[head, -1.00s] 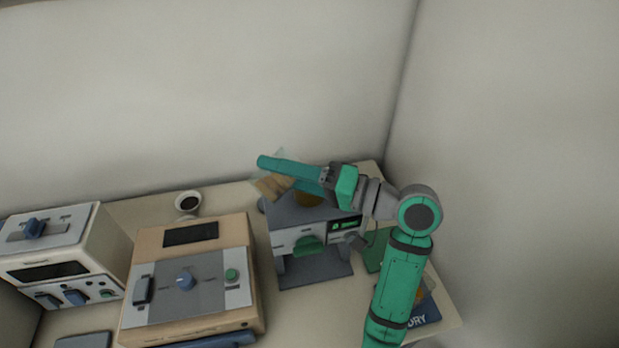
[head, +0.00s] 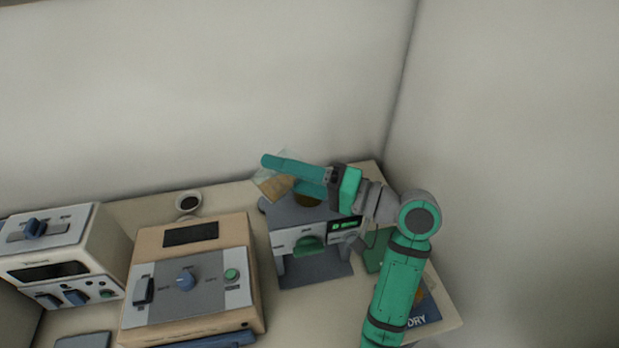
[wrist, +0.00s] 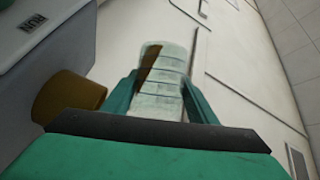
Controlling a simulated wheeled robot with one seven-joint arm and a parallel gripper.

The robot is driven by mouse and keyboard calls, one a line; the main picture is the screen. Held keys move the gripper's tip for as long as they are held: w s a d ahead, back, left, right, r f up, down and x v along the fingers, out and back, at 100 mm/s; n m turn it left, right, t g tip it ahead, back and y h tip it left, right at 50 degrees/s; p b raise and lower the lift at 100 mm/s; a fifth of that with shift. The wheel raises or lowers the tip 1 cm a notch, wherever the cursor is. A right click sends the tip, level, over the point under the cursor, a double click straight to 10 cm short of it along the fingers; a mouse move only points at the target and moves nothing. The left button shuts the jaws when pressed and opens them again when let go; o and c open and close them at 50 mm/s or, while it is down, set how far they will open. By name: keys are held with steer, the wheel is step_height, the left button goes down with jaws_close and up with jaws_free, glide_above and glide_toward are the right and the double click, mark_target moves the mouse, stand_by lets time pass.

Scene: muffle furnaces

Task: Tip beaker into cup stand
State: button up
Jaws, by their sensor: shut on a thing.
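A clear beaker (head: 274,183) with brown contents is held between the teal fingers of my gripper (head: 288,178), above the back left of a grey machine. In the wrist view the beaker (wrist: 160,85) shows graduation lines and a brown patch near its upper left, between my fingers (wrist: 160,98). It looks tilted in the head view. A brown-gold cup (head: 307,198) sits at the top of the grey machine, partly hidden behind my gripper. The same cup (wrist: 68,97) shows at the left of the wrist view, apart from the beaker. I cannot tell which thing is the cup stand.
The grey machine (head: 313,241) has a green display and handle. A tan furnace (head: 190,270) and a white furnace (head: 60,253) stand to the left. A small white cup (head: 188,202) with dark contents stands behind the tan furnace. A blue book (head: 425,310) lies at the right.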

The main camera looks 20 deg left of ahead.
steer(key=shift+w+d+f+m+y, duration=0.2)
steer(key=shift+w+m+y, duration=0.1)
steer(key=shift+m, duration=0.3)
steer(key=shift+w+r+m+y, duration=0.15)
steer(key=shift+m+y, duration=0.15)
steer(key=shift+m, duration=0.4)
stand_by(0.8)
steer(key=shift+w+d+r+m+t, duration=0.1)
steer(key=shift+m+t, duration=0.2)
steer(key=shift+t, duration=0.1)
stand_by(0.4)
steer(key=shift+s+r+n, duration=0.15)
steer(key=shift+s+n, duration=0.15)
steer(key=shift+n, duration=0.6)
steer(key=shift+s+a+n+g+h, duration=0.2)
steer(key=shift+n+h, duration=0.2)
steer(key=shift+n, duration=0.1)
steer(key=shift+s+a+n+g+h, duration=0.15)
steer(key=shift+n+g+h, duration=0.05)
steer(key=shift+n+h, duration=0.25)
